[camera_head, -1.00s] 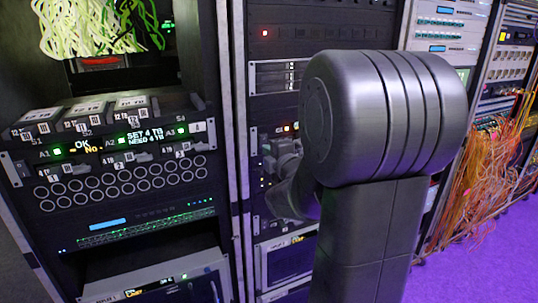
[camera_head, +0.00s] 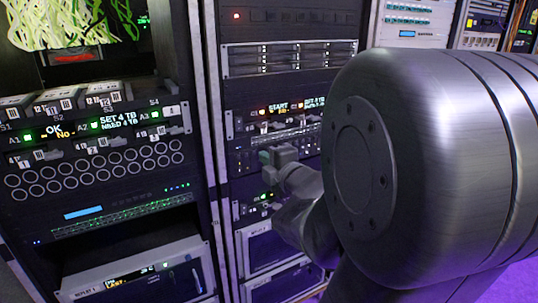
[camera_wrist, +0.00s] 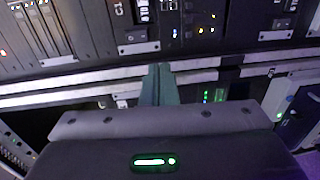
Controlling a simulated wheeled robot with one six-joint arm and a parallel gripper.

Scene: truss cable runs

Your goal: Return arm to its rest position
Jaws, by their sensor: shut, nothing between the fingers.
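My gripper (camera_wrist: 158,85) is shut and empty in the wrist view, its two greenish fingers pressed together ahead of the dark palm with a green light. In the head view, the end of my arm with the gripper (camera_head: 266,157) is small and partly hidden, in front of the middle rack (camera_head: 290,22). The big grey joint of my arm fills the right side of the head view and hides part of that rack. I cannot tell the gap between the fingertips and the rack face.
The left rack has a panel of round ports (camera_head: 95,170) and an open bay with green and white cables (camera_head: 75,22) above. A lit START panel (camera_head: 280,108) sits beyond my wrist. In the wrist view, a pale rack rail (camera_wrist: 80,82) crosses behind the fingers.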

